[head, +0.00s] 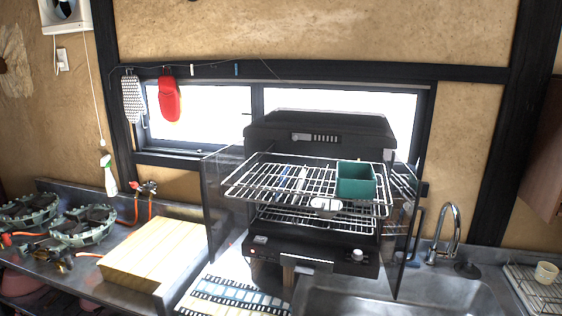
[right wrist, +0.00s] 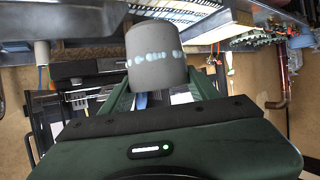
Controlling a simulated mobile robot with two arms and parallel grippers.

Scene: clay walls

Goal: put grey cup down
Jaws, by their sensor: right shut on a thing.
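The grey cup (right wrist: 157,60), with a band of pale spots around it, is in the right wrist view. My right gripper (right wrist: 158,84) is shut on it, with a green finger at each side; the cup hides part of the fingertips. The cup appears held clear of the surfaces behind it, though its height is hard to judge. I cannot make out the cup or my right gripper in the head view. My left gripper is in neither view.
A black appliance (head: 318,135) with pulled-out wire racks holds a teal box (head: 356,180) and a small white bowl (head: 325,204). A wooden board (head: 155,252) and patterned mat (head: 232,296) lie left of the sink (head: 400,300). A cream cup (head: 546,272) stands in the right dish rack.

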